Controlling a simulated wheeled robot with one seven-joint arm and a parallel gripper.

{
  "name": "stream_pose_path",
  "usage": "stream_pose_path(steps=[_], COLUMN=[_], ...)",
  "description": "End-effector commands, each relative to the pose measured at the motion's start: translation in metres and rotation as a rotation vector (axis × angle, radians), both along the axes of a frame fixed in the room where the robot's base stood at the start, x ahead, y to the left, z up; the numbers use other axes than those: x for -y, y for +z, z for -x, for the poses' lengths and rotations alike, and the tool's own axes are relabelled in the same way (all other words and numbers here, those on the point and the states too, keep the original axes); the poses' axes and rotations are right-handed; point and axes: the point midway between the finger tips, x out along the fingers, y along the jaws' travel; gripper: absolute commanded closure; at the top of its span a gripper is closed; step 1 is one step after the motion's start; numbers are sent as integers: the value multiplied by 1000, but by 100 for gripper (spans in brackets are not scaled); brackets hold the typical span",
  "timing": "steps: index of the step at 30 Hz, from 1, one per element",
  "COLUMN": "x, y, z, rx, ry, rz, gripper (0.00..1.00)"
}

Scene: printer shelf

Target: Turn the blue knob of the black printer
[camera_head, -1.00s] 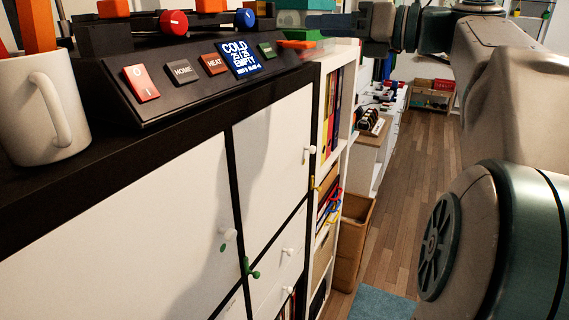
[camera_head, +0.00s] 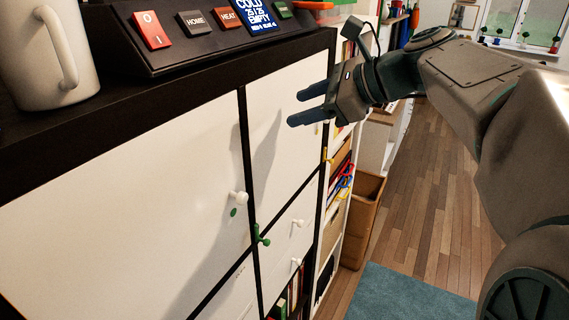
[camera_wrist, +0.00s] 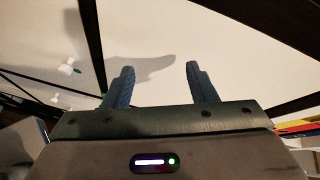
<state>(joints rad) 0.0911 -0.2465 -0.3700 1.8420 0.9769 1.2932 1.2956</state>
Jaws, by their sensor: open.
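The black printer (camera_head: 180,52) stands on top of the cabinet at the upper left of the head view. Its front panel carries a red power switch (camera_head: 152,30), HOME and HEAT buttons and a blue display reading COLD and EMPTY. The top of the printer, with the blue knob, is out of the frame now. My gripper (camera_head: 292,108) is open and empty, lower than the printer panel and in front of the white cabinet doors. In the wrist view its two dark blue fingers (camera_wrist: 160,75) are apart, with a white door face beyond them.
A white mug (camera_head: 45,55) stands left of the printer. Open wooden floor (camera_head: 425,190) lies beyond.

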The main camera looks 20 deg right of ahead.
Motion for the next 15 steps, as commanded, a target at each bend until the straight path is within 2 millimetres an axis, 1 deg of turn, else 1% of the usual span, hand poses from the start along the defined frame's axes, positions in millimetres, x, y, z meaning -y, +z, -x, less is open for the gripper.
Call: stream_pose_path(steps=[1, 9, 15], x=[-4, -18, -25], y=[-11, -60, -89], z=[3, 19, 30], rx=[5, 43, 71], ry=[21, 153, 248], rz=[37, 249, 381], gripper=[48, 48, 48])
